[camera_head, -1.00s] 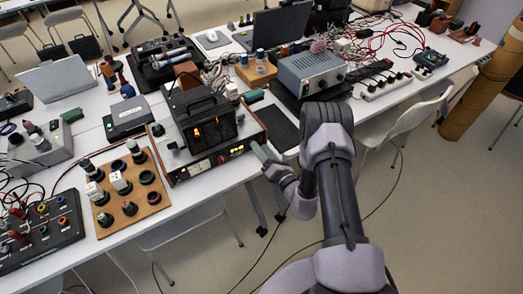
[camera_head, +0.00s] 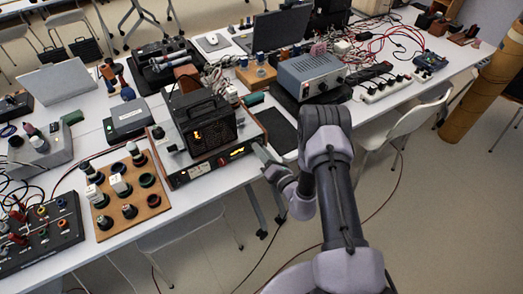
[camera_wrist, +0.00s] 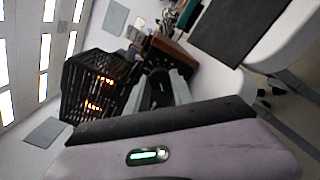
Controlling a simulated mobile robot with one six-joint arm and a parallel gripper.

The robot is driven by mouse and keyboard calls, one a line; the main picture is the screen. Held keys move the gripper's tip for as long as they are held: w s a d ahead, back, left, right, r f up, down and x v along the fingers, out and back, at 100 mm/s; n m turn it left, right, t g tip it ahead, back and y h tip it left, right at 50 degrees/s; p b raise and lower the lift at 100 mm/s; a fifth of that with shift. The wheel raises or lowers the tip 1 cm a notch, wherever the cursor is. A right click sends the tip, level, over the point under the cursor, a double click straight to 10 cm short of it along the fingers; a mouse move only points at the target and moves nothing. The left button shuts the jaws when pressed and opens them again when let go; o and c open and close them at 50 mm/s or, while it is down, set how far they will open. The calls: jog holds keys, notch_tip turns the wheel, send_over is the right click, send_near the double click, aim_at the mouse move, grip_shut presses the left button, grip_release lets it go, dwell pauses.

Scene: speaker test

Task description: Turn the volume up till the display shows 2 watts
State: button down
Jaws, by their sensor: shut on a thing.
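The amplifier (camera_head: 200,170), a low unit with a dark front panel and reddish-brown wood side, sits at the table's front edge. Small yellow-green lights show on its panel. A black slatted box (camera_head: 211,123) stands on top, with an amber display mark (camera_head: 197,134) too small to read. The box also shows tilted in the wrist view (camera_wrist: 97,85), with blurred amber marks. My gripper (camera_head: 259,150) is at the right end of the amplifier's front panel, shut on what appears to be the volume knob. The knob itself is hidden by the fingers.
A wooden board (camera_head: 128,187) with several knobs lies left of the amplifier. A grey power unit (camera_head: 311,73) stands behind right, a black flat pad (camera_head: 277,130) nearer. A white chair (camera_head: 405,125) stands at right. Open floor lies in front.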

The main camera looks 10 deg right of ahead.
jog(key=m, duration=0.4)
jog(key=shift+m+p, duration=0.35)
jog(key=shift+m, duration=0.05)
jog(key=m, duration=0.4)
jog(key=shift+m, duration=0.7)
jog(key=c, duration=1.1)
grip_release()
jog(key=shift+p, duration=0.3)
jog(key=shift+s, duration=0.1)
jog(key=p+v, duration=0.4)
jog(key=v, duration=1.3)
jog(key=shift+s, duration=0.15)
